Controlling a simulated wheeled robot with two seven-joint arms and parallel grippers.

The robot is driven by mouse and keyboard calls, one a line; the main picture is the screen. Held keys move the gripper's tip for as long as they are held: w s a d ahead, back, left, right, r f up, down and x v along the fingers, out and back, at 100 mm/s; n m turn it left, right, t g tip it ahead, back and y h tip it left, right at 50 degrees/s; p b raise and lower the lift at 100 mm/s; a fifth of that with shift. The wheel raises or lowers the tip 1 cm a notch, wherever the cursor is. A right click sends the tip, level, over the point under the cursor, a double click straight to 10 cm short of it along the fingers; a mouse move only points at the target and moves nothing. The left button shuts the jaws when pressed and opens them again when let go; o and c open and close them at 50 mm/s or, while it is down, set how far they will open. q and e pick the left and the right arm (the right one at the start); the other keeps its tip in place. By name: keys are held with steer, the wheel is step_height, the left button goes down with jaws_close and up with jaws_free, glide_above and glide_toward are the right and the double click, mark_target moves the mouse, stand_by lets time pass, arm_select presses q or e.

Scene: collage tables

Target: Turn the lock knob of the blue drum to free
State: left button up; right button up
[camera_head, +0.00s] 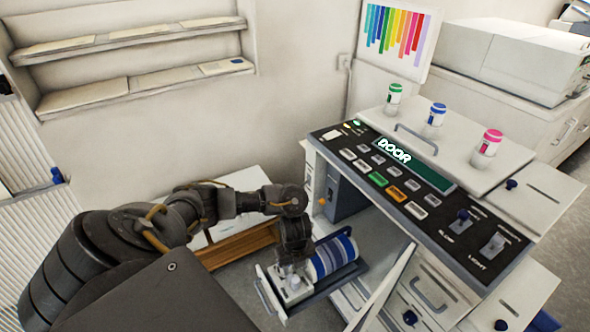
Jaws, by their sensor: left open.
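The blue drum (333,256), a cylinder with blue, white and grey bands, lies in a pulled-out tray (322,288) low at the front of the copier. At its left end is a pale grey and white block (293,290). The lock knob is not clear to see; my gripper covers part of that end. My left gripper (291,267) is open and points down right over this block. I cannot tell whether its fingers touch it or are around a knob. My right gripper is not in view.
The copier's control panel (385,172) with a "DOOR" display stands above and right of the tray. An open white door (388,283) stands close to the tray's right. Several bottles with coloured caps stand on top. A wooden-edged cabinet (240,245) is behind my left arm.

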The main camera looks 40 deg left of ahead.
mark_target(296, 280)
arm_select(q)
steer(key=shift+f, duration=0.45)
step_height(296, 280, down, 10)
steer(key=b, duration=0.2)
steer(key=shift+b, duration=0.35)
steer(key=c, duration=1)
